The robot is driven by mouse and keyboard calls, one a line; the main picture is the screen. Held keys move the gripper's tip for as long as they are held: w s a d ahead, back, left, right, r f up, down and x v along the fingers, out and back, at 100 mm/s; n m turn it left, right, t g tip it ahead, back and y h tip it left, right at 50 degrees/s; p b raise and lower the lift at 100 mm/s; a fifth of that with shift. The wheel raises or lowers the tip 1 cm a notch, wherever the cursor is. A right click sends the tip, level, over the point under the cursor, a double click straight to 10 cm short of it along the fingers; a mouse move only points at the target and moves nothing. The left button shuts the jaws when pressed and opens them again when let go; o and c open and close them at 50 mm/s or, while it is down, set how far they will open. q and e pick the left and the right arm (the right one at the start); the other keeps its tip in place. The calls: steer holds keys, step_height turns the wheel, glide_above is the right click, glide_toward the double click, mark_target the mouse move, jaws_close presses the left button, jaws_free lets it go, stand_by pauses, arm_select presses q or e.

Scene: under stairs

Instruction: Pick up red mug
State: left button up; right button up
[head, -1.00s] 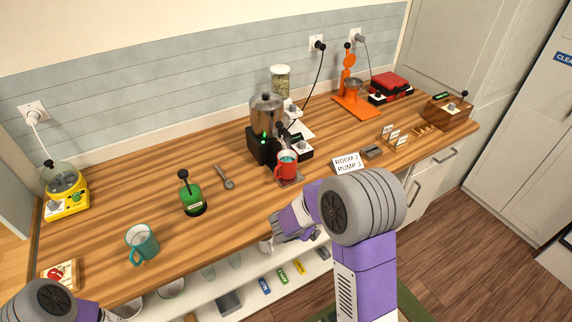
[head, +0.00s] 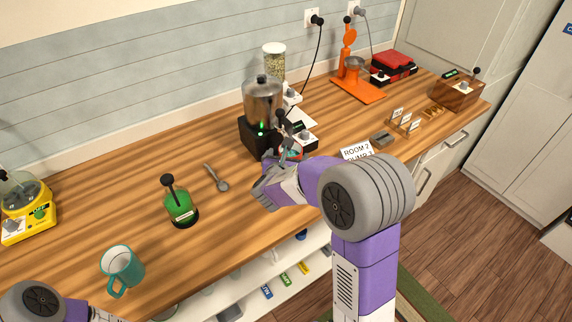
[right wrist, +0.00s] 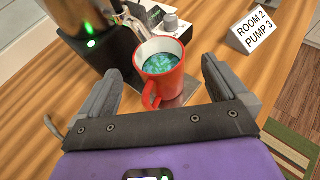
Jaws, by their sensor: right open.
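The red mug (right wrist: 162,84) stands upright on a small metal plate (right wrist: 188,88) beside the metal dispenser in the right wrist view. It holds a blue-green patterned content, and its handle points toward my gripper. In the head view only a bit of the mug's red rim (head: 298,153) shows behind my right arm. My right gripper (head: 267,172) is open and empty. In the right wrist view its two fingers (right wrist: 158,85) stand wide apart on either side, with the mug ahead between them. My left arm shows at the lower left of the head view; its fingers are out of frame.
The metal dispenser (head: 262,105) with a black base stands close left of the mug. A room sign (right wrist: 257,29) stands to the right. A green-based device (head: 180,208), a spoon (head: 216,178) and a teal mug (head: 122,268) sit left on the wooden counter (head: 95,205).

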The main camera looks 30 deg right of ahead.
steer(key=x, duration=0.5)
steer(key=b+x, duration=0.1)
steer(key=x, duration=0.1)
steer(key=shift+w+f, duration=0.2)
steer(key=shift+f, duration=0.25)
steer(key=shift+r, duration=0.1)
steer(key=c, duration=1.4)
steer(key=shift+r, duration=0.15)
